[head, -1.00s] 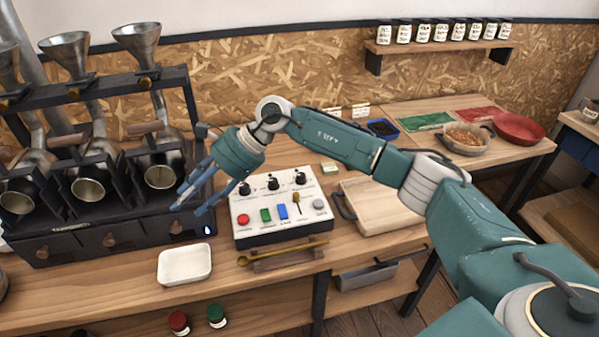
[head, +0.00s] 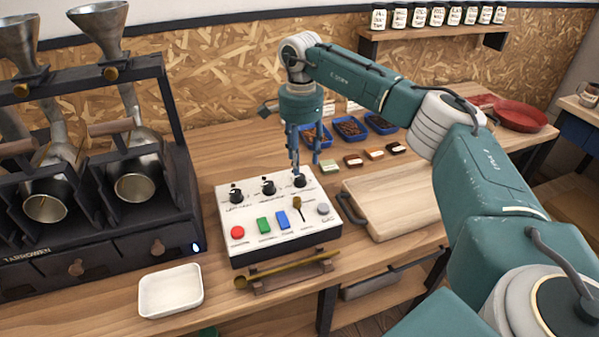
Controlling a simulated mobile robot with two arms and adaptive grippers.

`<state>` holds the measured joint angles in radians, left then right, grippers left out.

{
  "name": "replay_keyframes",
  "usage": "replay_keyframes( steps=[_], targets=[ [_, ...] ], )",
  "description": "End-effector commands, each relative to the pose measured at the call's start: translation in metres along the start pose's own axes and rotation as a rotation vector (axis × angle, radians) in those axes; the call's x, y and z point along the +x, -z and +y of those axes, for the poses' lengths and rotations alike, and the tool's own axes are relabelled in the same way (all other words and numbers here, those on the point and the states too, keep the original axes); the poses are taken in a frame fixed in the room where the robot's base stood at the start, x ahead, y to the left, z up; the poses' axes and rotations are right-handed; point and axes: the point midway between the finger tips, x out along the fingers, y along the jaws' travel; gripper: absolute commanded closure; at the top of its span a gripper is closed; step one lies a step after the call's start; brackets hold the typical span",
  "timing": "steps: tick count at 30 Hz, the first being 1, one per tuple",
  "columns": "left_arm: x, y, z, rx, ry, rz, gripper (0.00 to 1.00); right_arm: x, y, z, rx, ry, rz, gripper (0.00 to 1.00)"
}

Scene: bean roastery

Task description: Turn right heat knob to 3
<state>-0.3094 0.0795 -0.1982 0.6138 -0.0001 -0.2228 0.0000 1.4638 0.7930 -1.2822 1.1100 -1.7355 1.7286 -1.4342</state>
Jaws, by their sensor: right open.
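The white control box (head: 275,237) stands on the bench with three black knobs along its back row. The right heat knob (head: 300,181) is at the right end of that row. The middle knob (head: 268,187) and the left knob (head: 236,196) are uncovered. My right gripper (head: 305,168) points down right above the right knob, its open fingers around or just over it. I cannot tell whether they touch it. The fingers partly cover the knob, and its scale marks are too small to read. My left gripper is not in view.
The box also has a red button (head: 238,232), green and blue switches, a small lever and a grey button. A wooden board (head: 395,205) lies to the right, a white tray (head: 170,290) in front left. The roaster (head: 110,215) stands at left.

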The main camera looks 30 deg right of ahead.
Motion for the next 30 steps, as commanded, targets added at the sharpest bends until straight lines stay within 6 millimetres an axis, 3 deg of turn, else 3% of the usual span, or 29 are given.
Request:
replay_keyframes(
  steps=[4,9,15,21,28,30],
  targets=[
    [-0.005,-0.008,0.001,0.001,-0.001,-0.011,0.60,0.028,-0.001,0.001,-0.001,-0.002,-0.001,0.54],
    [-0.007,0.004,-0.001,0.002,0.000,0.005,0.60,0.049,-0.001,0.000,0.000,0.000,-0.001,0.54],
    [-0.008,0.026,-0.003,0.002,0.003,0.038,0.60,0.058,-0.001,-0.001,0.000,0.002,-0.001,0.54],
    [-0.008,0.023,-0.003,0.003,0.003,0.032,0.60,0.058,-0.001,-0.001,0.000,0.002,-0.001,0.54],
    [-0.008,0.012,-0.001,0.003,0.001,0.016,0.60,0.058,-0.001,-0.001,0.000,0.002,-0.001,0.98],
    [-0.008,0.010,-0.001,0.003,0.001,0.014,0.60,0.058,-0.001,-0.001,0.000,0.002,-0.001,0.99]
  ],
)
